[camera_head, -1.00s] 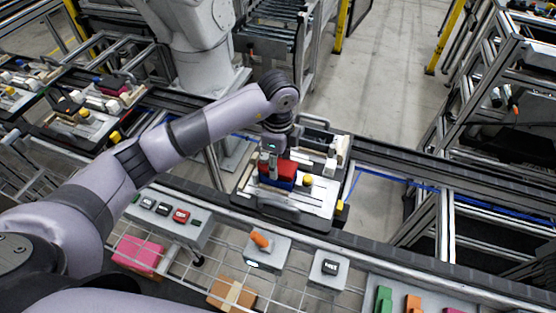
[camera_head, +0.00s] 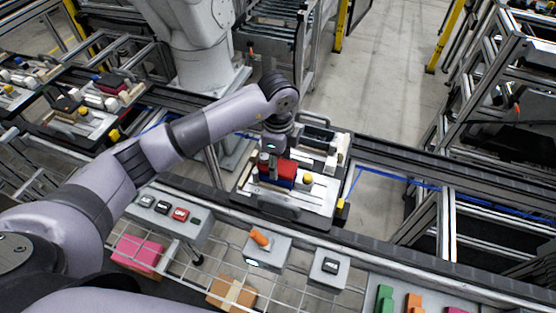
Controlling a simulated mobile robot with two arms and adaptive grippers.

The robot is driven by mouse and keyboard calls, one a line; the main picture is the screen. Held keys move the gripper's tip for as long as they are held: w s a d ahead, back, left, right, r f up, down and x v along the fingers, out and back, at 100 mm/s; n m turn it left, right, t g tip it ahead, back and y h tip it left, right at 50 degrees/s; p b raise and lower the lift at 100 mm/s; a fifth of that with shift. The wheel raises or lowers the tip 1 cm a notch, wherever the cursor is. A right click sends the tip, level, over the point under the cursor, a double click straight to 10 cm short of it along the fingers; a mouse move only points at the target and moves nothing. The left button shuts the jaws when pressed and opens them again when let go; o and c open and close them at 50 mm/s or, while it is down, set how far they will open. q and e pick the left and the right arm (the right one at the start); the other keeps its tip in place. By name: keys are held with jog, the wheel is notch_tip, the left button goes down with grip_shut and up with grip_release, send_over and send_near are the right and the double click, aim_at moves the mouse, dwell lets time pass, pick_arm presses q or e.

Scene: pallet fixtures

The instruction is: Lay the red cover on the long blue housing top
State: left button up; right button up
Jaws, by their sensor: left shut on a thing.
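The red cover (camera_head: 284,170) is in the middle of the head view, directly above the long blue housing (camera_head: 277,184) on the pallet fixture (camera_head: 313,207). The cover appears level and lined up with the housing's length. I cannot tell whether it rests on the housing or hangs just above it. My left gripper (camera_head: 267,165) points down and is shut on the red cover near its left end. The gripper and wrist hide part of the cover and housing. My right gripper is not in view.
A yellow round part (camera_head: 308,179) stands just right of the housing. The conveyor rail runs along both sides. A control box with an orange switch (camera_head: 260,238) stands in front.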

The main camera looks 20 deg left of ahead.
aim_at(278, 165)
pick_arm(q)
jog(key=shift+f, duration=0.25)
jog(key=o, duration=1.3)
jog(key=shift+c, duration=0.2)
notch_tip(278, 165, up, 12)
dwell(0.3)
